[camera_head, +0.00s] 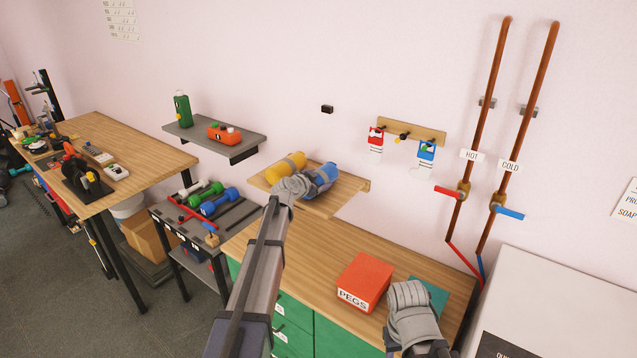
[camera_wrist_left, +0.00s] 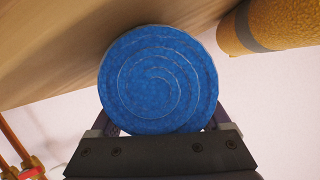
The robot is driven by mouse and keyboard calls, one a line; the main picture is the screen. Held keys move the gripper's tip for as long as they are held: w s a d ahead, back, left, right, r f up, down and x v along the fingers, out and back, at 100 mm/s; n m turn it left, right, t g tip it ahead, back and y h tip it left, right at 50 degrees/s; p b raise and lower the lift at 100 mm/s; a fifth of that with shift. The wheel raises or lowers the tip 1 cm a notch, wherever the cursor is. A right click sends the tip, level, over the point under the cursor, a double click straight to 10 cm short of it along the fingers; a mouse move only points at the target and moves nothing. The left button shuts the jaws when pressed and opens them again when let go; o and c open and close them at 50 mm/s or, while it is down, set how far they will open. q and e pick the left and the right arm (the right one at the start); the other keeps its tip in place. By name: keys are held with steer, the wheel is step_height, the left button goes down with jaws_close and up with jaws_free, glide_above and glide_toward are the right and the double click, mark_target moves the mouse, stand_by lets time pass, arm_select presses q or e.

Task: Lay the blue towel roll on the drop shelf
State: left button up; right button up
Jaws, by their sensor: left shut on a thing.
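The blue towel roll (camera_head: 326,172) is in my left gripper (camera_head: 310,184) at the wooden wall shelf (camera_head: 344,198). In the left wrist view the roll (camera_wrist_left: 158,80) shows its spiral end, with the shut jaws on its two sides. The shelf's wooden surface (camera_wrist_left: 60,50) is close to the roll; whether they touch I cannot tell. A yellow roll (camera_head: 284,167) with a grey band lies on the shelf, left of the blue one; it also shows in the left wrist view (camera_wrist_left: 270,22). My right arm is at the lower right, and its jaws cannot be made out.
A red PEGS box (camera_head: 364,282) and a teal mat (camera_head: 432,295) are on the workbench (camera_head: 290,255) below. A grey shelf (camera_head: 190,130) is to the left. A peg rail (camera_head: 410,132) and hot and cold pipes (camera_head: 500,120) are to the right.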

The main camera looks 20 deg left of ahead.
arm_select(q)
steer(key=o, duration=1.5)
steer(key=shift+o, duration=0.2)
steer(key=p+v, duration=0.4)
steer(key=v, duration=0.8)
